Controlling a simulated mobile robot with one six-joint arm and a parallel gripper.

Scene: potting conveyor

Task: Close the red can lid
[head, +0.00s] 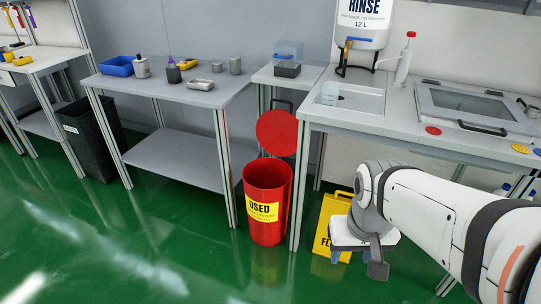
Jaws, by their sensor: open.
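The red can (266,232) stands upright on the green floor between the grey bench and the sink counter. A yellow label reading "USED" is on its front. Its round red lid (277,133) is raised behind the can's mouth, so the can is open. My gripper (356,262) is to the right of the can and apart from it, low in front of the sink counter. It is open, with nothing seen between its fingers.
A yellow floor sign (326,226) stands right of the can, partly behind my gripper. A bench leg rises close on the can's left and a counter leg on its right. A black bin (88,140) stands further left. The green floor in front is clear.

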